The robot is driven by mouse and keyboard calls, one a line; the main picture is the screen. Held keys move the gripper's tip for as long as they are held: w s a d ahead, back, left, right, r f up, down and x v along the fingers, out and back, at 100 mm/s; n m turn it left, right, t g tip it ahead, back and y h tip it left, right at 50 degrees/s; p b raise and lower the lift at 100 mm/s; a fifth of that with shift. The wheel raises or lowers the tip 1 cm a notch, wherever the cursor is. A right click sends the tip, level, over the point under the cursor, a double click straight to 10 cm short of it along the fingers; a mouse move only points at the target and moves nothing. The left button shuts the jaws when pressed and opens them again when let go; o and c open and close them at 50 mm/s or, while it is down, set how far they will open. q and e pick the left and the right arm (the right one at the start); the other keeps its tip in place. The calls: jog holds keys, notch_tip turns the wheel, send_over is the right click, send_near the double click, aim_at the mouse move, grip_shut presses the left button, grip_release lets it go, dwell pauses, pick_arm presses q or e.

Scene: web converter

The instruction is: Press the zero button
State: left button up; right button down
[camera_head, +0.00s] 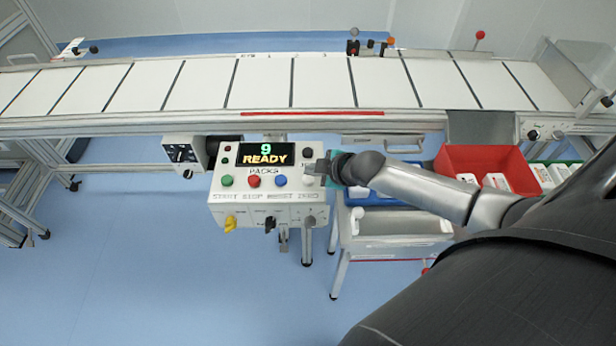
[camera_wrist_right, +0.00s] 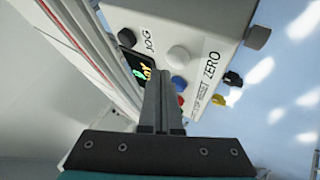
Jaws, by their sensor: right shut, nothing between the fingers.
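The control box (camera_head: 268,213) stands in front of the conveyor, its display (camera_head: 265,154) reading "9 READY". A row of green (camera_head: 227,181), red (camera_head: 254,181) and blue (camera_head: 281,181) buttons runs below it. The pale round zero button (camera_wrist_right: 178,55) shows in the right wrist view beside the "ZERO" lettering and the blue button. In the head view my right gripper (camera_head: 322,168) is over the box's right end and partly hides that area. In the wrist view its shut, empty fingers (camera_wrist_right: 163,72) end close beside the zero button; I cannot tell whether they touch the box. My left gripper is not in view.
Yellow (camera_head: 230,223) and black (camera_head: 270,224) knobs are on the box's front face. A red bin (camera_head: 452,160) and a white tray (camera_head: 400,240) stand at the right. The floor at left is clear.

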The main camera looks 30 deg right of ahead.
aim_at(312, 180)
jog(key=shift+f, duration=0.15)
dwell(0.7)
jog(key=shift+f, duration=0.3)
jog(key=shift+f+b, duration=0.55)
jog(key=shift+f, duration=0.05)
dwell(0.7)
jog(key=shift+r+p, duration=1.05)
jog(key=shift+p, duration=0.1)
notch_tip(312, 180, up, 5)
jog(key=p, duration=0.5)
